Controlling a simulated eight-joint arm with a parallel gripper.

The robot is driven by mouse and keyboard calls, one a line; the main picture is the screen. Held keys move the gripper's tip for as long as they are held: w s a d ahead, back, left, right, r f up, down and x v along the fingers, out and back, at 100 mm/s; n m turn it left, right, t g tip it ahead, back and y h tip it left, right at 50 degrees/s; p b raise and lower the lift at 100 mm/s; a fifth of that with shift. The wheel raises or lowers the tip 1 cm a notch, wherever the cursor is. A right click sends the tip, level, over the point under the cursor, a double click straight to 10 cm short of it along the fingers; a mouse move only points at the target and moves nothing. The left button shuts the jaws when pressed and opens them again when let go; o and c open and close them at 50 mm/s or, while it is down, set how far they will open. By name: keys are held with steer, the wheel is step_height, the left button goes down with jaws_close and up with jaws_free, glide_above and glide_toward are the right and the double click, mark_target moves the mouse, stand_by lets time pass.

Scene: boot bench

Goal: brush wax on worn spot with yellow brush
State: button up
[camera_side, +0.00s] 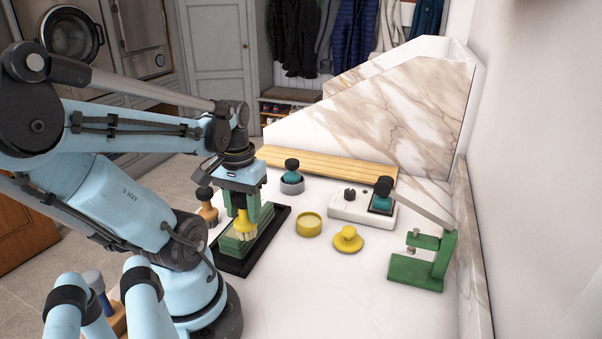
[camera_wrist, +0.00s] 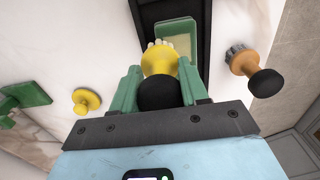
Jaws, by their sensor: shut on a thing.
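My gripper (camera_side: 243,205) is shut on the yellow brush (camera_side: 243,226), its green fingers on either side. The wrist view also shows the yellow brush (camera_wrist: 158,63), with a black knob nearest me and pale bristles pointing away. The brush is over a green slab (camera_side: 232,246) that lies in a black tray (camera_side: 284,222). In the wrist view the slab (camera_wrist: 178,27) has a pale olive face inside a green edge. I cannot tell whether the bristles touch it. No worn spot can be made out. An open yellow tin (camera_side: 309,225), possibly the wax, stands right of the tray.
A yellow knobbed lid (camera_side: 347,240) lies right of the tin. An orange brush (camera_side: 208,212) stands left of the tray. Behind are a teal tool in a grey dish (camera_side: 291,186) and a white box (camera_side: 348,208). A green stand (camera_side: 418,265) is at right. The front counter is clear.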

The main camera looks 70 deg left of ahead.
steer(key=shift+s+a, duration=1.95)
steer(key=shift+s, duration=0.05)
steer(key=shift+w+d, duration=2.1)
steer(key=shift+w, duration=0.05)
steer(key=shift+s+r, duration=0.1)
steer(key=shift+r, duration=3.95)
steer(key=shift+w+r, duration=0.25)
steer(key=shift+w, duration=0.15)
steer(key=w+d+r+m, duration=0.2)
steer(key=w+d+m, duration=0.1)
steer(key=w+d, duration=0.2)
steer(key=w+d+r+m, duration=0.3)
steer(key=w+d, duration=0.1)
steer(key=w, duration=0.4)
steer(key=w+d+r+m, duration=0.3)
steer(key=w+d, duration=0.2)
steer(key=w, duration=0.2)
steer(key=shift+w+d+r, duration=0.25)
steer(key=shift+w+d, duration=0.05)
steer(key=shift+w, duration=0.05)
